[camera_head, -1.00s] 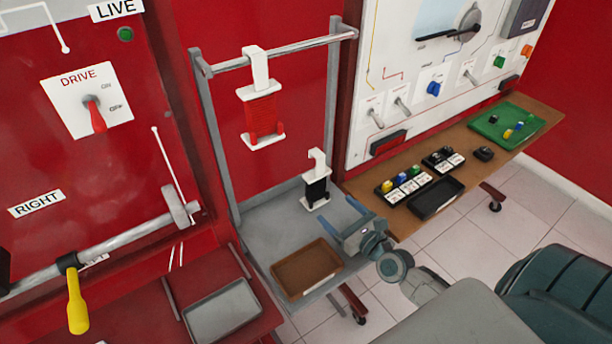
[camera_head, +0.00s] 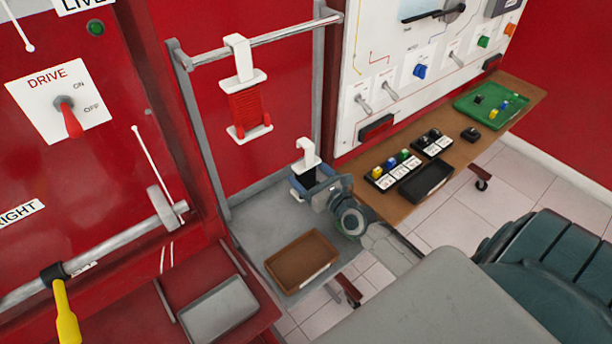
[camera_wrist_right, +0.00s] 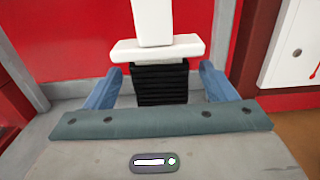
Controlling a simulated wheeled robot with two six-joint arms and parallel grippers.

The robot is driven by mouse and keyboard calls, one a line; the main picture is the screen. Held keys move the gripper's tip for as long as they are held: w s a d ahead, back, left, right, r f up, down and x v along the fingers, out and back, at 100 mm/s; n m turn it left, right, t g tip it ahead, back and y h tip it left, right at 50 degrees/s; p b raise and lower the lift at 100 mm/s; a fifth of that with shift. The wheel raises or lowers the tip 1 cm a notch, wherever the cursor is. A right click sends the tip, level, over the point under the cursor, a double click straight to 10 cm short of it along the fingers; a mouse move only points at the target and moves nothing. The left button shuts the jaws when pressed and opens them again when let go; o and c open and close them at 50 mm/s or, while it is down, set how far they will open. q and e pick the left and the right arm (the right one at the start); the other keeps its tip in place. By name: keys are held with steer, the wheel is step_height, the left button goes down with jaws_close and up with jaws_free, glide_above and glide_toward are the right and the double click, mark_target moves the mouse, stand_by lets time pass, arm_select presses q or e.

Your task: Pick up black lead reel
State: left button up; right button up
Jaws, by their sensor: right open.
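The black lead reel (camera_head: 298,185) stands upright on the grey shelf, with a white hooked hanger (camera_head: 306,154) on top. In the right wrist view the black windings (camera_wrist_right: 162,84) sit between the two blue fingers, under a white flange. My right gripper (camera_head: 313,183) is open around the reel's sides, with a gap visible on both sides. The gripper hides part of the reel's lower end. A red lead reel (camera_head: 249,105) hangs by its white hook from the grey rail. My left gripper is not in view.
The grey rail (camera_head: 265,40) spans the frame above the shelf (camera_head: 245,225). A brown tray (camera_head: 302,262) lies in front. To the right, a wooden bench (camera_head: 400,200) carries a black tray (camera_head: 426,180), small coloured parts and a green tray (camera_head: 470,105).

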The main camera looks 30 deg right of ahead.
mark_target(302, 167)
steer(key=w, duration=0.2)
steer(key=shift+w+a, duration=0.1)
steer(key=shift+w, duration=0.25)
steer(key=shift+w+b, duration=0.3)
steer(key=shift+w, duration=0.15)
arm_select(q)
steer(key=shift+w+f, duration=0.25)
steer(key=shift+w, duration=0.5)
arm_select(e)
steer(key=shift+s, duration=0.1)
steer(key=c, duration=1)
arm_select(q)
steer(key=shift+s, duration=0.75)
arm_select(e)
steer(key=shift+c, duration=0.7)
steer(key=shift+r, duration=0.1)
